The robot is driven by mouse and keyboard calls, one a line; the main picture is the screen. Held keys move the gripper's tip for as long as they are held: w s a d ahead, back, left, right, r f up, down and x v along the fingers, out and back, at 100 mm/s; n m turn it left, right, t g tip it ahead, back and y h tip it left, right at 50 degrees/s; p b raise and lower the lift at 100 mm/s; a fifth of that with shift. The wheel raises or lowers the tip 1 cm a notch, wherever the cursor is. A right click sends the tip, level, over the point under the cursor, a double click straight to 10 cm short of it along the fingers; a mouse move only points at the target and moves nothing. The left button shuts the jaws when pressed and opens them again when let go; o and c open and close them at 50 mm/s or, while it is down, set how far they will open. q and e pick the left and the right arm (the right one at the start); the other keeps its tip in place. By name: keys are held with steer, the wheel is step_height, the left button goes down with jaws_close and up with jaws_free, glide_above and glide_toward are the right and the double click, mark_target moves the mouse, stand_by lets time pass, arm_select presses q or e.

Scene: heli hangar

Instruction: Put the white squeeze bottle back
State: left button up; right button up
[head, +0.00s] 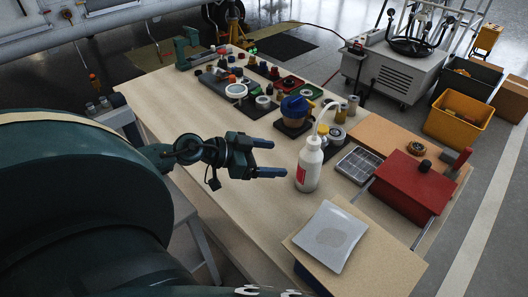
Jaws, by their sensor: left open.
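The white squeeze bottle (309,165) stands upright on the wooden workbench, with a curved white spout at its top and a red label low on its left side. My left gripper (272,158) is open, to the left of the bottle. Its two fingers point right towards the bottle, and nothing shows between them. A small gap shows between the fingertips and the bottle. My right gripper is not in view.
A light grey tray (330,236) lies in front of the bottle. A divided box (358,165) and a red box (408,185) stand to its right. A blue-topped container (294,107) and several small parts are behind. The bench (180,118) is bare at left.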

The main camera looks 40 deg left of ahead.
arm_select(q)
steer(key=shift+s+a+r, duration=0.3)
steer(key=shift+s+a, duration=0.1)
steer(key=shift+s, duration=0.15)
stand_by(0.4)
